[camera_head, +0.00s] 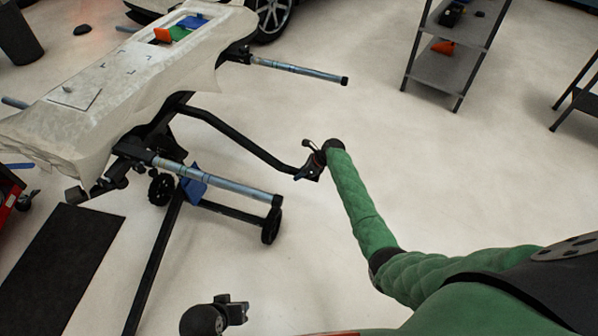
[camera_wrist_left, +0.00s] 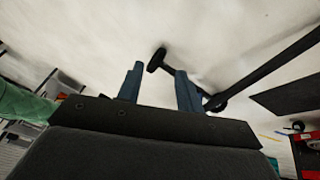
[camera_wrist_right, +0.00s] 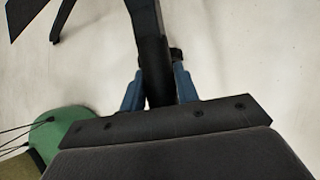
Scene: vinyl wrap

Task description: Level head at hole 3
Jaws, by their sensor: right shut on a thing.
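My right gripper (camera_head: 310,172) is shut on the lower end of a bent black bar (camera_head: 240,142), which runs up and left to the stand under a pale draped panel (camera_head: 100,85). The right wrist view also shows the bar (camera_wrist_right: 150,45) passing between the blue fingers (camera_wrist_right: 155,92). The stand's head under the panel is mostly hidden, and I cannot make out its holes. The panel slants up toward the back right in the picture. My left gripper (camera_head: 238,310) is low in front, clear of the stand. Its blue fingers (camera_wrist_left: 160,88) are apart with nothing between them.
Two grey padded arms (camera_head: 215,182) (camera_head: 295,70) stick out right from the stand. Its wheeled base (camera_head: 240,213) stands on the pale floor. A black mat (camera_head: 60,265) lies at left. A shelf (camera_head: 450,70) stands at back right. The middle floor is clear.

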